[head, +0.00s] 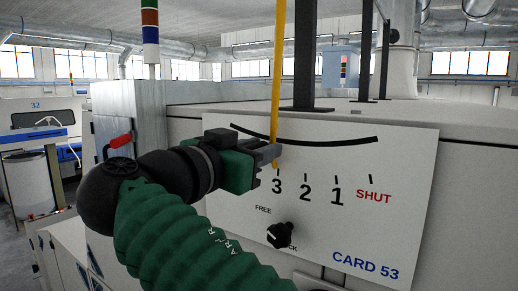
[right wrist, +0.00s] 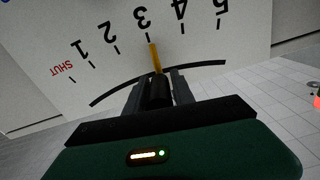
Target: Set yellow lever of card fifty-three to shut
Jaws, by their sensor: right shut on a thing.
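The yellow lever (head: 279,70) hangs down in front of the white scale plate (head: 405,160) marked CARD 53. My right gripper (head: 274,153) is shut on the lever near its lower end. The lever's tip (right wrist: 155,56) points at the 3 mark in the right wrist view, with a black part between the fingers. SHUT stands at the right end of the scale in the head view, past 2 and 1. A black knob (head: 280,235) sits below, between FREE and a partly covered LOCK label; I cannot tell its exact setting. My left gripper is not in view.
Dark uprights (head: 303,55) stand on the machine top behind the plate. A signal lamp column (head: 150,30) stands at the left, and another machine marked 32 (head: 40,115) lies further back. The plate's face right of my gripper is clear.

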